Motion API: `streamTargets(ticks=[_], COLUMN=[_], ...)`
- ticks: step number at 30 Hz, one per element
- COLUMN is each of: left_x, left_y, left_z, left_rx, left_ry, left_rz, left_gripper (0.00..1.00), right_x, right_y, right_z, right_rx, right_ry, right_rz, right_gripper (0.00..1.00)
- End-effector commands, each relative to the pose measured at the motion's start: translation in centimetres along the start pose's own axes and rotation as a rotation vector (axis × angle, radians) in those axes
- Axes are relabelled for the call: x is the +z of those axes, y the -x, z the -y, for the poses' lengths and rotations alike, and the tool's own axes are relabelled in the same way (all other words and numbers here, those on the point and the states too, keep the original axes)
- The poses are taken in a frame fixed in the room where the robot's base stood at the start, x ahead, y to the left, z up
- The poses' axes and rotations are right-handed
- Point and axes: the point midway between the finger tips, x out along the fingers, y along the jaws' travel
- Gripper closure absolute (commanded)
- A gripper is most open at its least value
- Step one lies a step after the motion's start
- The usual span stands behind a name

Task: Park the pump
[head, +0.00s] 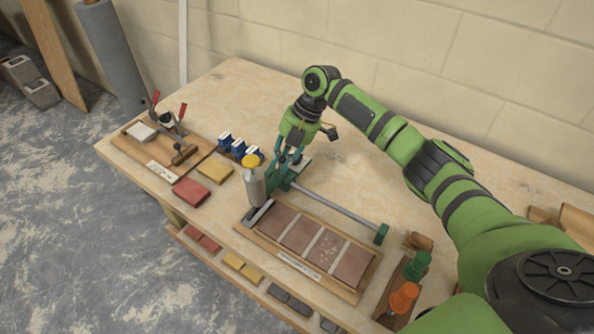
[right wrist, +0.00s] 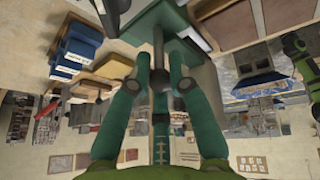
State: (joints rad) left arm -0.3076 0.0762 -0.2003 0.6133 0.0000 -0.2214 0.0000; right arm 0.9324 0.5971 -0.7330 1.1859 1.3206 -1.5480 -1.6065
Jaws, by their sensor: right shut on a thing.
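The pump (head: 256,190) is a grey upright cylinder with a yellow cap. It stands beside a green carriage (head: 276,184) at the left end of a grey rail (head: 335,211). A green block (head: 381,235) closes the rail's right end. My right gripper (head: 290,158) comes down on the carriage from behind. In the right wrist view its teal fingers (right wrist: 158,82) are shut on a dark handle (right wrist: 158,45) that rises from the green carriage. The fingers hide part of the handle. My left gripper is not in view.
A wooden tray (head: 363,291) with several brown tiles lies in front of the rail. Blue-and-white boxes (head: 225,142), yellow and red blocks (head: 190,191) and a board with red-handled clamps stand left. Green and orange spools (head: 403,297) stand right.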

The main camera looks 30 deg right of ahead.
Motion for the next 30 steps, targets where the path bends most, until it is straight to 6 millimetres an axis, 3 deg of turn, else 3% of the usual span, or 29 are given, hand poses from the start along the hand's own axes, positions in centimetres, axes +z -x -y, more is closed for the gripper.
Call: streamTargets(ticks=[5,11,12,13,24,30], left_x=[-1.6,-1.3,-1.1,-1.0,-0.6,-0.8], left_y=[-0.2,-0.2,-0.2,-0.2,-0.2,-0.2], left_z=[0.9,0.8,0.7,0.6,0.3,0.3], left_rx=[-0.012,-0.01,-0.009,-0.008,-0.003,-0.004], left_ry=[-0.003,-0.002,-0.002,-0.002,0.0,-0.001], left_rz=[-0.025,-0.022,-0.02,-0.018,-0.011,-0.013], left_gripper=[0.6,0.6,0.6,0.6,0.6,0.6], right_x=[-0.1,-0.2,-0.2,-0.2,-0.1,0.0], right_y=[-0.1,0.0,0.0,0.1,0.1,2.7], right_z=[-0.6,-0.6,-0.6,-0.6,-0.4,-0.5], right_rx=[0.005,0.008,0.008,0.007,0.001,0.002], right_ry=[0.0,0.002,0.002,0.002,0.0,0.0], right_rz=[0.002,0.001,0.001,0.001,0.002,0.003], right_gripper=[1.0,1.0,0.68,0.56,0.56,0.56])
